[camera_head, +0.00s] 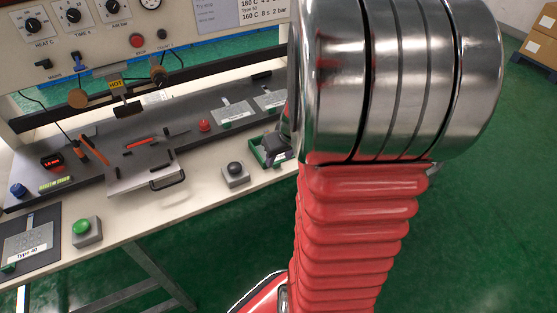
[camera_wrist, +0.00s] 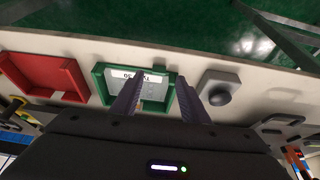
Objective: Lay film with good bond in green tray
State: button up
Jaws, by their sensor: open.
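The green tray (camera_wrist: 101,86) is in the middle of the wrist view, and part of it shows in the head view (camera_head: 258,156) beside my arm. A grey film (camera_wrist: 120,82) with a white label, upside down and partly covered, lies inside the tray walls. My gripper (camera_wrist: 158,80) is open, its two dark fingers spread over the tray and the film. Nothing shows held between them. The fingers hide part of the film and the tray's right side; I cannot tell whether they touch the film. In the head view my gripper is mostly hidden behind my arm.
A red tray (camera_wrist: 45,72) stands left of the green one. A grey box with a dark button (camera_wrist: 219,93) is to its right. In the head view are a heat press plate (camera_head: 145,172), a green button (camera_head: 84,229), a Type 40 film (camera_head: 30,235) and labelled films (camera_head: 235,110) behind.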

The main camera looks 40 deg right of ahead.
jog(key=d+v, duration=0.1)
jog(key=v, duration=0.8)
jog(key=shift+a, duration=0.35)
jog(key=shift+w, duration=0.15)
dwell(0.4)
jog(key=s+a+r+n, duration=0.1)
jog(key=s+a+r, duration=0.2)
jog(key=a, duration=1)
jog(key=s+a+r+n+t+y, duration=0.1)
jog(key=a+r, duration=0.4)
jog(key=a, duration=0.8)
jog(key=shift+s+r+n, duration=0.15)
jog(key=shift+s+n, duration=0.35)
jog(key=shift+s, duration=0.55)
jog(key=shift+a, duration=0.1)
